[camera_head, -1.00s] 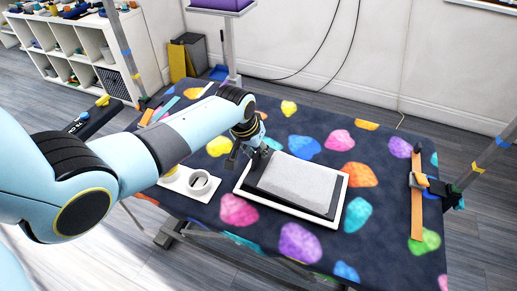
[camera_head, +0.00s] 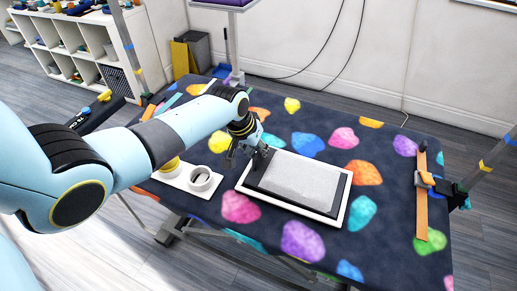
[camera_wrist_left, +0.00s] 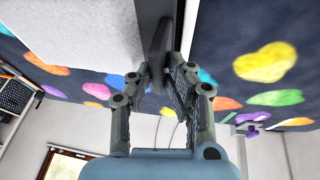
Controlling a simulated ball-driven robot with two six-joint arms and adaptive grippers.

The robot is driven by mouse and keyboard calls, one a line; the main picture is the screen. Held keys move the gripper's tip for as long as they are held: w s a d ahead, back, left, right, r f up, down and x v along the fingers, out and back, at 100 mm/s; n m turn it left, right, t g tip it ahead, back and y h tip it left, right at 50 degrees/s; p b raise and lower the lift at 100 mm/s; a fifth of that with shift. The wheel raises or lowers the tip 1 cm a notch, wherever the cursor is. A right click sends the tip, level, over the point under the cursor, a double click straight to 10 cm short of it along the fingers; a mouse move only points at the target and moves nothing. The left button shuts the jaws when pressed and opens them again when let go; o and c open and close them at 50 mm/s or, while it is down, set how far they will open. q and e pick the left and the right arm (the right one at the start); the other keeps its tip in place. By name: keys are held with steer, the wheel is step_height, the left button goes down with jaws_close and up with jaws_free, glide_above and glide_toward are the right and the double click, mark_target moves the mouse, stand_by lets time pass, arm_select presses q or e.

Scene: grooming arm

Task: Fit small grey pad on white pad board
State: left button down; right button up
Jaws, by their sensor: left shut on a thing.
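The small grey pad (camera_head: 305,180), a light grey sheet with a dark border, lies over the white pad board (camera_head: 283,208) on the patterned table. The board's white rim shows along the left, front and right sides. Whether the pad is flush in the board I cannot tell. My left gripper (camera_head: 259,155) is at the pad's far left edge. In the left wrist view the pad's pale face (camera_wrist_left: 85,30) is close, and the left gripper (camera_wrist_left: 160,75) is shut on its dark edge. My right gripper is not in view.
A white plate with a round white cup (camera_head: 203,181) stands left of the board. An orange strap (camera_head: 421,195) lies at the table's right side. The patterned table (camera_head: 390,235) is clear in front and right of the board. A shelf (camera_head: 85,45) stands at the back left.

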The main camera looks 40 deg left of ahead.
arm_select(q)
steer(key=shift+a+f+h+b, duration=0.2)
steer(key=shift+f+h+b, duration=0.1)
steer(key=shift+f+b, duration=0.3)
steer(key=c, duration=1.2)
jaws_free()
steer(key=v, duration=1.2)
